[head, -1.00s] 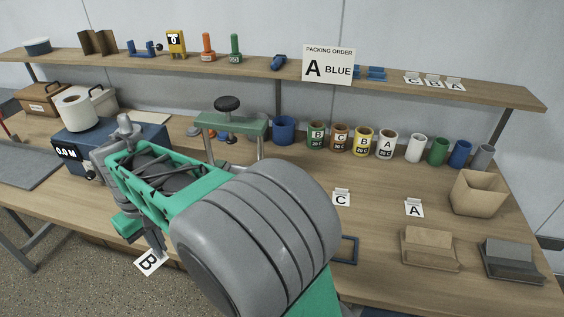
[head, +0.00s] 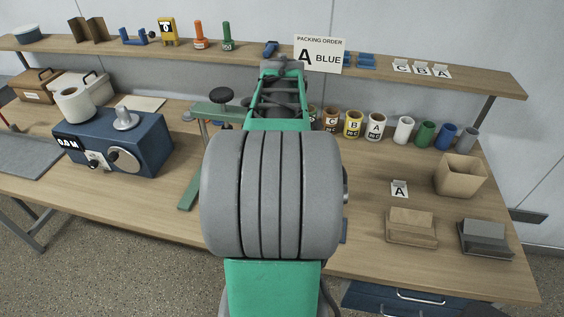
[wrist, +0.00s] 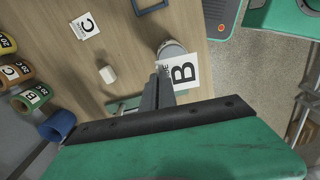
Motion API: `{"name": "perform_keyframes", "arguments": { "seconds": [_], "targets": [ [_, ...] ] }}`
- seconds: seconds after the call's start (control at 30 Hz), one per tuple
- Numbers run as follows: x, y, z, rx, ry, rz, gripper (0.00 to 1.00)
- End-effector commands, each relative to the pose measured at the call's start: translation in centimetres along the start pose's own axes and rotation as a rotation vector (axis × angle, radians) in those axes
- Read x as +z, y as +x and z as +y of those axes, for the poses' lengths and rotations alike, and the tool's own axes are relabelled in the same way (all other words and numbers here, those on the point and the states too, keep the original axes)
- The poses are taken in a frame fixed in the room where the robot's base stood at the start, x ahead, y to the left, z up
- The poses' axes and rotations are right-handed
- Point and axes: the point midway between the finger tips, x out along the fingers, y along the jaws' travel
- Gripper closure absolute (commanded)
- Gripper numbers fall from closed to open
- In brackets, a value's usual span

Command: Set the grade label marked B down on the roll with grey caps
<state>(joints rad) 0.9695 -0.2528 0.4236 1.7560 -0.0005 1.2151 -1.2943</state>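The label marked B (wrist: 182,74) is a white card in the wrist view, at the tip of my gripper (wrist: 160,88). The dark fingers look shut on its edge. Right behind the label in that view is a round grey object (wrist: 171,48), partly covered by it. I cannot tell if this is the roll with grey caps, or whether the label touches it. No roll with grey caps is clearly seen in the head view, where my arm hides my gripper, the label and the middle of the table.
Colored cores, including a yellow one (head: 353,124), stand along the back right. Label A (head: 399,189) stands on the table; label C (wrist: 86,25) shows in the wrist view. A tan bin (head: 460,175) and two blocks are at right. A blue machine (head: 120,145) is at left.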

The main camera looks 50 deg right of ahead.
Motion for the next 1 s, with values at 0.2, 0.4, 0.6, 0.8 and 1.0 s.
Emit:
{"name": "perform_keyframes", "arguments": {
  "seconds": [0.2,0.4,0.6,0.8,1.0],
  "targets": [
    [0.0,3.0,0.0,-0.001,0.001,0.0,1.0],
    [-0.1,5.3,0.0,-0.001,0.001,0.0,1.0],
    [-0.1,7.1,0.0,-0.001,0.001,0.0,1.0],
    [-0.1,7.4,0.0,0.0,0.001,0.0,1.0],
    [-0.1,7.3,0.0,0.0,0.001,0.0,1.0]
  ]
}}
